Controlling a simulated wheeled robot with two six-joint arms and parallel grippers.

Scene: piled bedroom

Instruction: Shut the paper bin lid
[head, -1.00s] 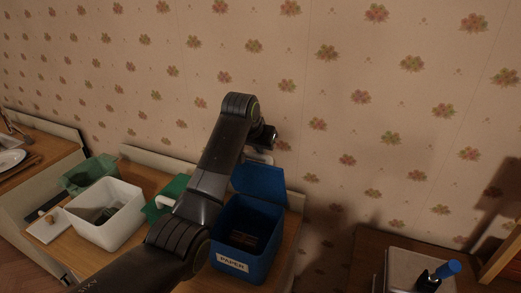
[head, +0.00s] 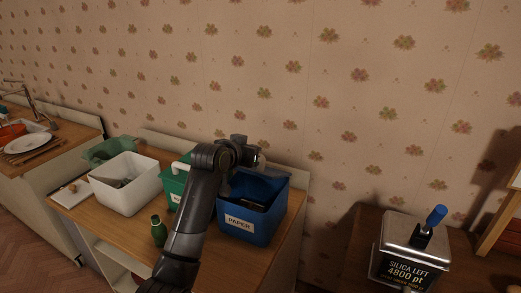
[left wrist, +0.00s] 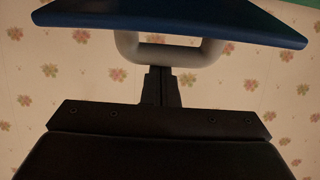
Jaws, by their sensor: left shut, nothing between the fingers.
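The blue paper bin (head: 246,227) with its white PAPER label stands on the wooden counter in the head view. Its blue lid (head: 262,187) is tilted over the back of the bin, with a dark gap and some contents showing below it. The lid (left wrist: 230,24) also crosses the top of the left wrist view, with its grey loop handle (left wrist: 205,55). My left gripper (left wrist: 161,72) is shut and empty, its fingertips at the handle; whether they touch it I cannot tell. In the head view my left arm partly covers the lid. My right gripper is not in view.
A green bottle (head: 158,231) stands in front. A silica box (head: 411,255) sits on the right-hand table.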

